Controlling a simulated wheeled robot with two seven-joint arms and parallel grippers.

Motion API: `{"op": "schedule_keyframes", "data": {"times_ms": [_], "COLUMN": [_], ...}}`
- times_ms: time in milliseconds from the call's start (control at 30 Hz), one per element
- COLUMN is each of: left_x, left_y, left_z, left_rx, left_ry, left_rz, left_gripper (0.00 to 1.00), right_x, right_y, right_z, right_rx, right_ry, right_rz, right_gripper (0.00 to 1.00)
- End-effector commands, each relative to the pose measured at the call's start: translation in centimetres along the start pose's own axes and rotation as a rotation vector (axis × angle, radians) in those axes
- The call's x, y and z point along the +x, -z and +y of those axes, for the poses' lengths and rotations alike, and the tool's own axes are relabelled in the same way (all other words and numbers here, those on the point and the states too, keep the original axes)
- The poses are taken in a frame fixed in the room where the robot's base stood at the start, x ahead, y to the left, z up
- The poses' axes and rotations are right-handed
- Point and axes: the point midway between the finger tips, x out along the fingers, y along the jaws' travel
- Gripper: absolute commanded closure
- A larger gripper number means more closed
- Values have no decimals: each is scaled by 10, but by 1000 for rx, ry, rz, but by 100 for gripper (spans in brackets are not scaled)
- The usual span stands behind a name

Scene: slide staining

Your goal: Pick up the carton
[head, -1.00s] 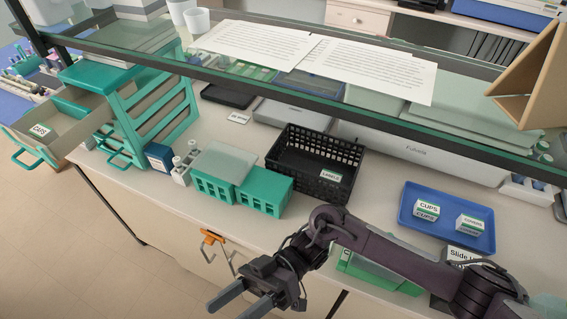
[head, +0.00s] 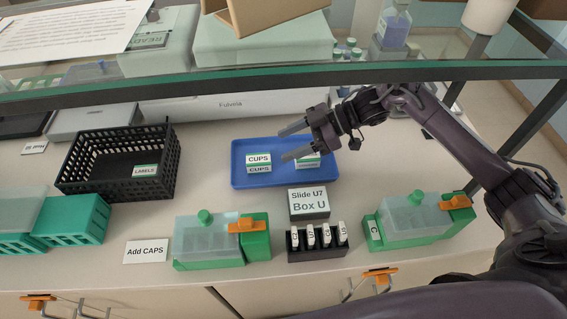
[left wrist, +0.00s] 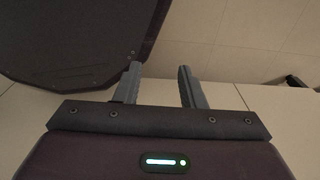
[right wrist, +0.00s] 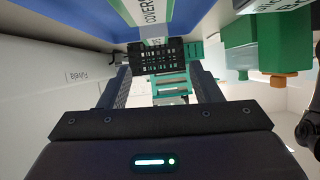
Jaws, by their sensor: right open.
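Two small white and green cartons sit on a blue tray (head: 245,182). The left one is labelled CUPS (head: 258,168). The COVERS carton (head: 308,163) is partly hidden behind my right gripper in the head view. Its lettered side (right wrist: 150,12) shows at the top of the right wrist view. My right gripper (head: 282,143) is open and empty, over the tray close to the COVERS carton, with its fingers pointing left. I cannot tell whether it touches the carton. My left gripper (left wrist: 158,70) shows only in the left wrist view, open and empty, away from the cartons.
A glass shelf (head: 300,66) spans above the counter. A black LABELS basket (head: 85,178) stands left of the tray. In front are a Box U slide rack (head: 317,253), green staining boxes (head: 208,255) (head: 415,233) with orange clips, and an Add CAPS card (head: 147,251).

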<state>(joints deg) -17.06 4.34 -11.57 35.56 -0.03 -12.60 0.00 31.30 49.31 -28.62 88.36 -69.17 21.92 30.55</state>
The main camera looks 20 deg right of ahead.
Motion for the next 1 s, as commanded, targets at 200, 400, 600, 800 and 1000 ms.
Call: {"op": "schedule_keyframes", "data": {"times_ms": [200, 400, 600, 800, 1000], "left_x": [-3, -16, -26, -27, -26], "left_y": [-1, -4, -4, -3, -1], "left_z": [-2, -8, -10, -5, -2], "left_rx": [-1, -2, -2, -1, 1], "left_ry": [2, 10, 12, 6, 2], "left_rz": [-2, -8, -9, -8, -5], "left_gripper": [64, 64, 64, 64, 64], "right_x": [10, 33, 63, 72, 72], "right_y": [-6, -6, -10, -12, -12], "right_z": [8, 6, 4, 5, 5], "right_rx": [-37, -32, -32, -33, -33], "right_ry": [-38, -36, -36, -38, -37], "right_rz": [-24, -24, -24, -25, -25], "right_gripper": [42, 42, 42, 42, 50]}}
